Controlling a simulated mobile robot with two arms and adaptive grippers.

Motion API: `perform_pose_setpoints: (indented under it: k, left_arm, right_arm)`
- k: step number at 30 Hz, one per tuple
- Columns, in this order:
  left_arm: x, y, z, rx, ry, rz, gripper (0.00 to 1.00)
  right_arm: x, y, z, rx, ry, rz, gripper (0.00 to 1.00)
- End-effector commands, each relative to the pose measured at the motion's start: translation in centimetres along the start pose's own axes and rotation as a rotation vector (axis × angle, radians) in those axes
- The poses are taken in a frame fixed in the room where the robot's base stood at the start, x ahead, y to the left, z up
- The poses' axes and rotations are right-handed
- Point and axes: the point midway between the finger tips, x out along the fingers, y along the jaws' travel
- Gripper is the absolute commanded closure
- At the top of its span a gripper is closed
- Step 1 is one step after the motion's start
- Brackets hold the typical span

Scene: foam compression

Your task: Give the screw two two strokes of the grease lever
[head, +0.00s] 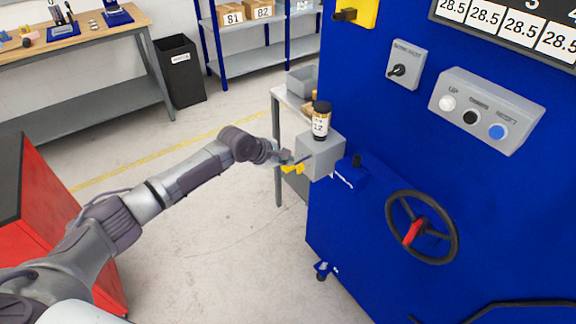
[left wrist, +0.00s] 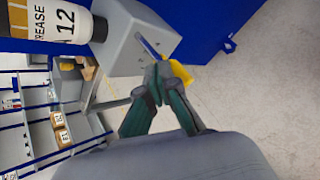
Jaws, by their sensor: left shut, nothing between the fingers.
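The grease unit is a grey box (head: 322,158) on the side of the blue machine, with a black-capped grease bottle (head: 321,122) upright on top. In the left wrist view the bottle (left wrist: 62,22) reads "GREASE" and "12". A thin lever rod (left wrist: 150,48) comes out of the box's face. A yellow lever grip (head: 292,169) shows by my left gripper (head: 287,157). In the left wrist view the yellow grip (left wrist: 181,74) is partly behind the shut fingertips. My left gripper is empty; I cannot tell if it touches the lever. My right gripper is not in view.
The blue machine (head: 350,260) fills the right side, with a black handwheel (head: 422,227) and a button panel (head: 487,110). A red cabinet (head: 50,215) stands at the left. Workbench (head: 90,40), black bin (head: 180,72) and shelves (head: 255,60) are behind. The floor between is clear.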

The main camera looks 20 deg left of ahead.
Motion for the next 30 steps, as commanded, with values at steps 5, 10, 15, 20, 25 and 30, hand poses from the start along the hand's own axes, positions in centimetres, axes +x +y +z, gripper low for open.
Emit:
perform_pose_setpoints:
  k: [5,10,15,20,25,30]
  left_arm:
    - [0.2,-0.18,-0.15,-0.001,0.0,-0.001,1.0]
    - [0.35,-0.29,-0.25,-0.001,0.0,-0.001,1.0]
    - [0.5,-0.41,-0.35,-0.001,0.0,-0.001,1.0]
    - [0.64,-0.53,-0.45,-0.001,0.0,-0.002,1.0]
    - [0.79,-0.65,-0.56,0.0,0.0,-0.002,1.0]
    - [0.94,-0.78,-0.68,0.0,0.001,-0.003,1.0]
  right_arm:
    - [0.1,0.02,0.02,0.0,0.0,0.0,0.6]
    - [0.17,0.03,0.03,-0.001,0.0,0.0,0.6]
    - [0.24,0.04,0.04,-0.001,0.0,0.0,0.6]
    - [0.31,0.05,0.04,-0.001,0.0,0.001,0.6]
    - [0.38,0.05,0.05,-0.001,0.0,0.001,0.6]
    - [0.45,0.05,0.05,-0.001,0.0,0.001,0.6]
